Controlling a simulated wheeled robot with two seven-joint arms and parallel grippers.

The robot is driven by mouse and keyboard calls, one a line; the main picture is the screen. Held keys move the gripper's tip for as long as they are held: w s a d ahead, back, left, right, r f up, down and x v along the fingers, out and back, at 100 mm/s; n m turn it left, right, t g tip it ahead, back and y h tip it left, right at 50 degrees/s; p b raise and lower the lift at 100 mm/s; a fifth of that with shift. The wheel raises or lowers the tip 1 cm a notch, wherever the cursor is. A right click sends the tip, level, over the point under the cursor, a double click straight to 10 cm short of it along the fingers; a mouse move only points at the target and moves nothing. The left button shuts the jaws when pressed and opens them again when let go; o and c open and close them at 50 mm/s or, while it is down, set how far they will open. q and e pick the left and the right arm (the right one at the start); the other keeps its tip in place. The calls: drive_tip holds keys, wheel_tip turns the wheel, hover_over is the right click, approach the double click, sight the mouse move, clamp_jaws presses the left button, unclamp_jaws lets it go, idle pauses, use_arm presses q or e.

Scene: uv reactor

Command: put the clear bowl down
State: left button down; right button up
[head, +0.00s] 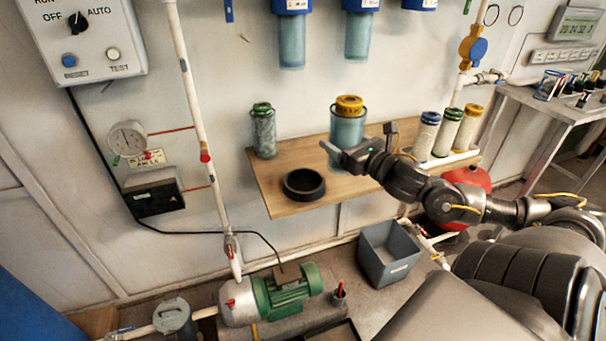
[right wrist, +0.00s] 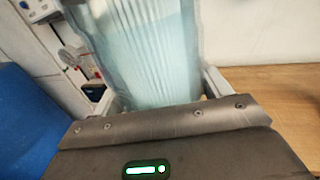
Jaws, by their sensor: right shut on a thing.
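The clear bowl (head: 347,127) is a bluish see-through cup with a yellow-topped cartridge (head: 349,105) inside. It is upright at the wooden shelf (head: 290,203), near the wall. I cannot tell whether its base touches the shelf. My right gripper (head: 343,154) is shut on the bowl's lower part and hides some of it. In the right wrist view the clear bowl (right wrist: 150,60) stands between the two fingers, with pale pleats showing through its wall. My left gripper is not in view.
A green-capped clear canister (head: 263,132) and a black ring (head: 304,185) stand on the shelf to the left. Several capped cartridges (head: 447,132) stand in a rack on the right. Blue-topped housings (head: 292,35) hang above. A grey bin (head: 388,254) and green pump (head: 287,290) are below.

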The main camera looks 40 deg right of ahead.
drive_tip(key=w+a+f, duration=0.1)
drive_tip(key=w+f, duration=0.2)
drive_tip(key=w, duration=0.1)
drive_tip(key=w+a+f, duration=0.1)
drive_tip(key=w+f, duration=0.2)
drive_tip(key=f, duration=0.1)
drive_tip(key=w+a+f, duration=0.1)
drive_tip(key=w+f, duration=0.3)
drive_tip(key=shift+w+a+p, duration=0.25)
drive_tip(key=shift+w+p, duration=0.05)
drive_tip(key=shift+p, duration=0.1)
drive_tip(key=shift+f, duration=0.45)
drive_tip(key=o, duration=1)
drive_tip(key=shift+f, duration=0.25)
drive_tip(key=shift+c, duration=0.2)
drive_tip(key=o, duration=0.4)
drive_tip(key=shift+s, duration=0.1)
drive_tip(key=shift+o, duration=0.2)
drive_tip(key=shift+r, duration=0.1)
